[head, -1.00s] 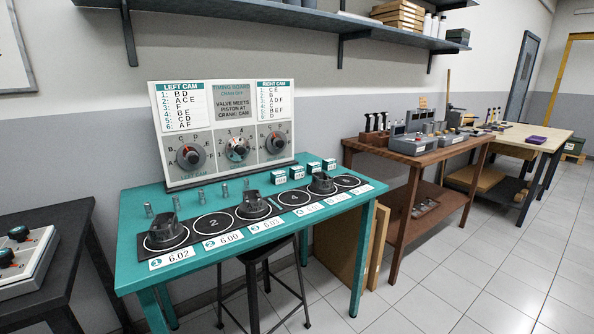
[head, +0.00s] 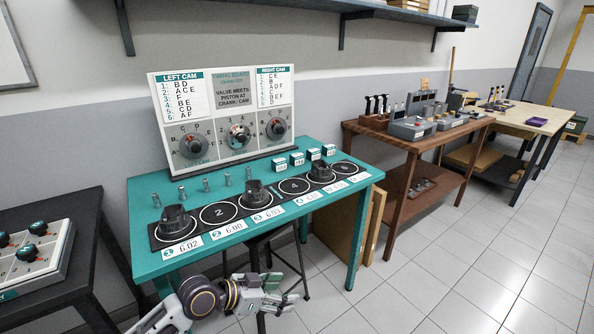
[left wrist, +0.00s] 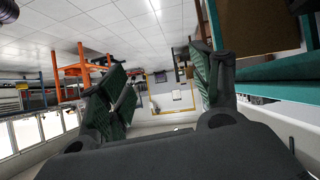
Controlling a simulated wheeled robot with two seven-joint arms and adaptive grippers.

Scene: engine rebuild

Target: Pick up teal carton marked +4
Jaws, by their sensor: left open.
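Several small teal-and-white cartons (head: 297,159) stand in a row on the teal table (head: 150,258), behind the black strip of ringed stations. Their markings are too small to read, so I cannot tell which is +4. My left gripper (head: 285,298) is low in front of the table's front edge, well apart from the cartons, open and empty. In the left wrist view its two fingers (left wrist: 160,88) stand wide apart with nothing between them. My right gripper is not in view.
Dark pistons (head: 174,221) stand on some stations, with small metal cylinders (head: 182,193) behind. A timing board (head: 225,115) with dials stands at the table's back. A stool (head: 262,250) is under the front edge. A dark bench (head: 60,240) is left, a brown workbench (head: 425,150) right.

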